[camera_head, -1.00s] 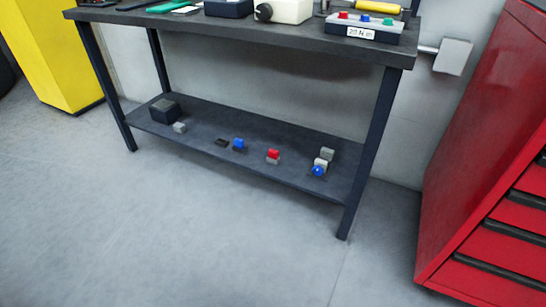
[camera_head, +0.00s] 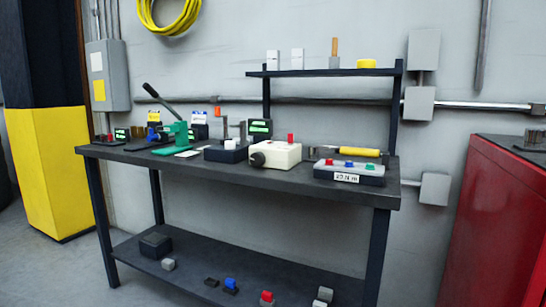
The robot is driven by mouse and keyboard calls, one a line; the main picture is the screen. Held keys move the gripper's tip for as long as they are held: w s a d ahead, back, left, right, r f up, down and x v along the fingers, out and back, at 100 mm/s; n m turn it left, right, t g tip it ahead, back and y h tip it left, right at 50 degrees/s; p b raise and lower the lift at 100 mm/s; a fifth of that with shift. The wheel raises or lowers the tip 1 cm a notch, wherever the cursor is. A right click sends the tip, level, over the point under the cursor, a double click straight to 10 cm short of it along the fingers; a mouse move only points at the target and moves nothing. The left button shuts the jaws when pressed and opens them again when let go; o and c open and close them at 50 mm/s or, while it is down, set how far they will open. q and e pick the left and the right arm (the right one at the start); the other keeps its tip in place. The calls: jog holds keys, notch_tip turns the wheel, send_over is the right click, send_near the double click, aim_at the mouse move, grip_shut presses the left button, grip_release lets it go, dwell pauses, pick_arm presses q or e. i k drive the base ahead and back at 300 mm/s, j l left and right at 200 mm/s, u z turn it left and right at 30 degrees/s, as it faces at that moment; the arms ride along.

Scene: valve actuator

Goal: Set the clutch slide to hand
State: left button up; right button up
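I cannot make out for certain which part is the clutch slide. A cream-white box (camera_head: 277,155) with a black round knob (camera_head: 257,159) on its front and a small red piece (camera_head: 291,138) on top stands on the bench top. A dark block (camera_head: 226,154) with upright pieces stands left of it. A green press-like tool (camera_head: 179,135) with a long dark lever stands further left. Neither of my grippers is in view.
The dark workbench (camera_head: 150,158) has a lower shelf (camera_head: 205,280) with several small blocks. A yellow-handled tool (camera_head: 354,151) lies behind the case. A raised shelf (camera_head: 325,72) holds small items. A red cabinet (camera_head: 490,230) stands right, a yellow pillar base (camera_head: 45,170) left.

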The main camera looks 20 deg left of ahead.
aim_at(291, 135)
jog(key=j+z, duration=0.5)
jog(key=z, duration=0.15)
jog(key=k+j+z, duration=0.1)
jog(key=z, duration=0.25)
jog(key=j, duration=0.15)
